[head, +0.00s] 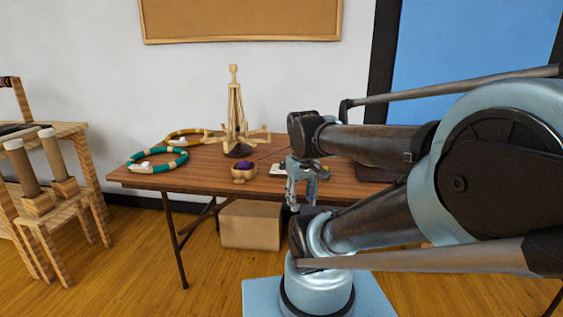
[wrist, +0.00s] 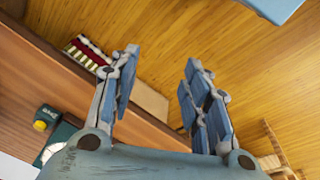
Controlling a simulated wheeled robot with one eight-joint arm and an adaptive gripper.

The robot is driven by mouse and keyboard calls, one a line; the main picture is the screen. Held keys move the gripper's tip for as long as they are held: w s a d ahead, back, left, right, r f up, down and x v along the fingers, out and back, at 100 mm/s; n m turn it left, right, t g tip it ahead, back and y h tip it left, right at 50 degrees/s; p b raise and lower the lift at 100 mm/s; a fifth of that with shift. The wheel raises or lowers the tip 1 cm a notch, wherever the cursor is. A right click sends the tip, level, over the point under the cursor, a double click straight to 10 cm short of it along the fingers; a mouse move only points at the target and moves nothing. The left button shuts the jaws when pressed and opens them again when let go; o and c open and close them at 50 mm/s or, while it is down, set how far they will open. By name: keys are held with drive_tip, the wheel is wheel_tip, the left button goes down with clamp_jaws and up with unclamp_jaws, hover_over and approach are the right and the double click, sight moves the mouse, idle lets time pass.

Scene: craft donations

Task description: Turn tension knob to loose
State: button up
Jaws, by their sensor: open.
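A dark green device with a round yellow knob (wrist: 40,125) shows at the lower left of the wrist view, on or by the brown table edge. Its pointer setting is too small to read, and I cannot tell whether this is the tension knob. A wooden yarn swift (head: 234,105) stands upright on the table in the head view. My gripper (head: 293,203) hangs at the table's front edge, right of the swift. In the wrist view my gripper (wrist: 161,62) has its fingers spread with nothing between them, apart from the yellow knob.
The table (head: 160,178) holds a teal skein (head: 170,167), a yellow skein (head: 175,134) and a wooden bowl (head: 243,176) with a purple ball. A cardboard box (head: 250,226) sits underneath. Wooden furniture (head: 62,195) stands left. Floor is clear between it and the table.

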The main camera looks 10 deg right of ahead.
drive_tip(key=w+r+n+h, duration=0.1)
drive_tip(key=w+r+n, duration=0.2)
drive_tip(key=w+r, duration=0.3)
wheel_tip(320, 180, up, 9)
drive_tip(key=n+g+h, duration=0.2)
drive_tip(key=n+h, duration=0.1)
drive_tip(key=n, duration=0.9)
hover_over(281, 162)
drive_tip(key=a, duration=0.6)
drive_tip(key=x, duration=1.6)
drive_tip(key=shift+w+d+f, duration=0.1)
drive_tip(key=shift+w+f, duration=0.15)
drive_tip(key=shift+w, duration=0.05)
drive_tip(key=c, duration=1)
